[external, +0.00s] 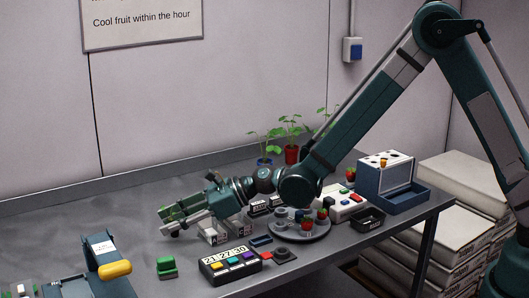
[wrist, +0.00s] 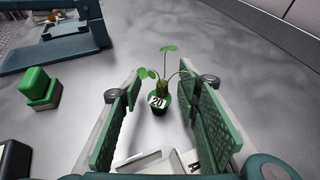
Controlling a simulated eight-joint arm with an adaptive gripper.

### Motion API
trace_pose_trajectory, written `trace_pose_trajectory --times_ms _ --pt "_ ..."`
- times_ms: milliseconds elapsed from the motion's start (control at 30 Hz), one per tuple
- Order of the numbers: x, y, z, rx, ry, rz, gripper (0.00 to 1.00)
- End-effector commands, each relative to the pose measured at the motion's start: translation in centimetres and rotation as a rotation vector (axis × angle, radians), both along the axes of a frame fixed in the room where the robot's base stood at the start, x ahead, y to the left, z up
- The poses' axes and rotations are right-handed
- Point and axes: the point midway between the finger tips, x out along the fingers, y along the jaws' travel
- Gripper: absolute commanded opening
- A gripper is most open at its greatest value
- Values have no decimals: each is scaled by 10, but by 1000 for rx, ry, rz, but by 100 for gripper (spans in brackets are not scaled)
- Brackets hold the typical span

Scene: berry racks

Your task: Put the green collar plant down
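The green collar plant (wrist: 159,103) shows in the wrist view, with a small green pot, a white tag reading 20 and a few leaves on thin stems. It is upright between the fingers of my gripper (wrist: 157,82), with a visible gap on both sides. My gripper is open. In the external view my gripper (external: 172,218) is low over the left-middle of the table, and the plant cannot be made out there. The pot seems to stand on the grey tabletop, though its base is partly hard to judge.
A green block (wrist: 38,88) stands left of my gripper in the wrist view. A blue device with a yellow handle (external: 115,268) is at front left. A keypad box (external: 230,264) and a round tray (external: 300,233) lie to the right. Potted plants (external: 291,154) stand at the back.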

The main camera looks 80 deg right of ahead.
Motion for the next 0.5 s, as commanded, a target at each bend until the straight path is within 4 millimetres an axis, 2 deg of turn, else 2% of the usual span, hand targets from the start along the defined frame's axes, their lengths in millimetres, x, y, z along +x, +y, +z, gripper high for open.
trace_pose_trajectory --times_ms 33,200,500 --pt "0 0 0 0 0 0 29" --pt "0 0 0 0 0 0 7" --pt "0 0 0 0 0 0 3"
